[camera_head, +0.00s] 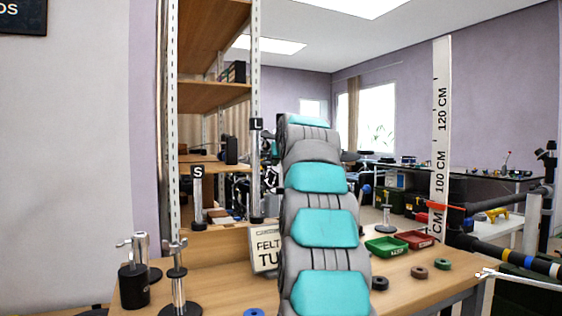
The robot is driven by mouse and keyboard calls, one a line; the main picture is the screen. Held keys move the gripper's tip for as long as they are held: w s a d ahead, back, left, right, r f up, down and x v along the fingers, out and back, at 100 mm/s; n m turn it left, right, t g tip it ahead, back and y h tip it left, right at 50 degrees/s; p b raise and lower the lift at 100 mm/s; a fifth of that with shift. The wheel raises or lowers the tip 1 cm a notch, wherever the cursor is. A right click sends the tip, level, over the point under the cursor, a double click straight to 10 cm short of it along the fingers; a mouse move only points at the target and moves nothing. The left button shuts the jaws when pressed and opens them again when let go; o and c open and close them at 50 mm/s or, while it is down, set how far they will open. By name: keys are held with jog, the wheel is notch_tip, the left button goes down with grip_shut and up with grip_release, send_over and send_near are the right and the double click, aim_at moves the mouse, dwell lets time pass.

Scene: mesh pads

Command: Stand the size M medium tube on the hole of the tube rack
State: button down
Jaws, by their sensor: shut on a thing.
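My grey and turquoise arm fills the middle of the head view. My gripper is not visible; it appears hidden behind the arm, along with anything it holds. No tube marked M can be made out. A slim upright metal piece with a black "S" label (197,172) stands left of my arm. A taller one with a black "L" label (256,124) stands close to the arm's left side. A wooden board (225,238) rises at the table's back below them. I cannot tell whether it is the tube rack, and no M hole shows.
The wooden table (415,288) carries metal stands at front left, one beside a black cylinder (134,286). A partly covered sign (266,248) stands behind my arm. Right of it are a green tray (386,248), a red tray (417,240) and several small rings.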

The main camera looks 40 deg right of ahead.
aim_at(281, 176)
jog(key=shift+f+b, duration=1.45)
jog(key=shift+f, duration=0.8)
jog(key=c, duration=0.7)
grip_release()
jog(key=shift+v, duration=3.95)
jog(key=shift+w, duration=0.1)
